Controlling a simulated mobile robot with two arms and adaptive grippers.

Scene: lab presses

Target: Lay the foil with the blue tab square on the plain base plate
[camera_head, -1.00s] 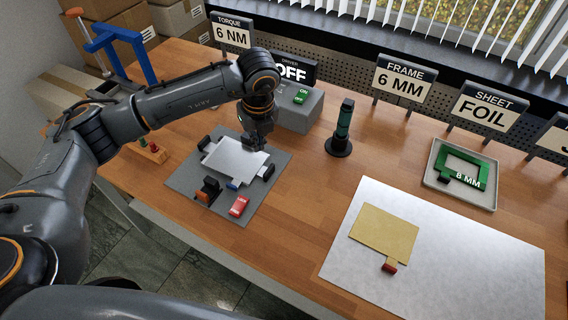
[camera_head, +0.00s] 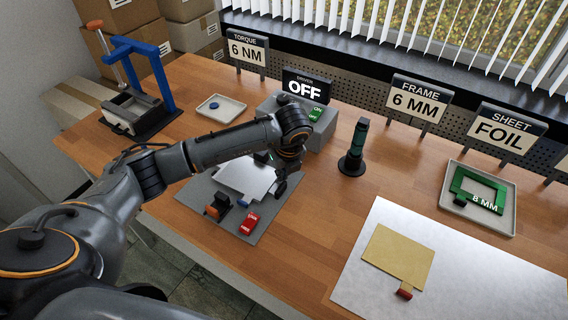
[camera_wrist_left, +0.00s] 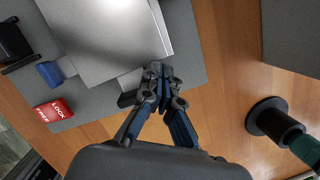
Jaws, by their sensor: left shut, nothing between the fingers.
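The silver foil (camera_head: 245,177) lies on the grey base plate (camera_head: 196,190), left of centre. Its blue tab shows in the left wrist view (camera_wrist_left: 49,74), at the foil's lower left. In that view the foil's edges look slightly turned against the edges of the grey plate (camera_wrist_left: 190,75). My left gripper (camera_head: 279,194) is shut and empty over the foil's right corner. Its fingertips (camera_wrist_left: 160,75) are close to the foil's edge; I cannot tell whether they touch it. My forearm and hand hide part of the foil and plate in the head view. My right gripper is out of view.
A red LOCK/FREE switch (camera_head: 250,223) and a black-and-orange block (camera_head: 217,207) stand on the plate. A dark green upright tool (camera_head: 354,148) stands to the right. A tan sheet with a red tab (camera_head: 398,254) lies on a white mat (camera_head: 455,285).

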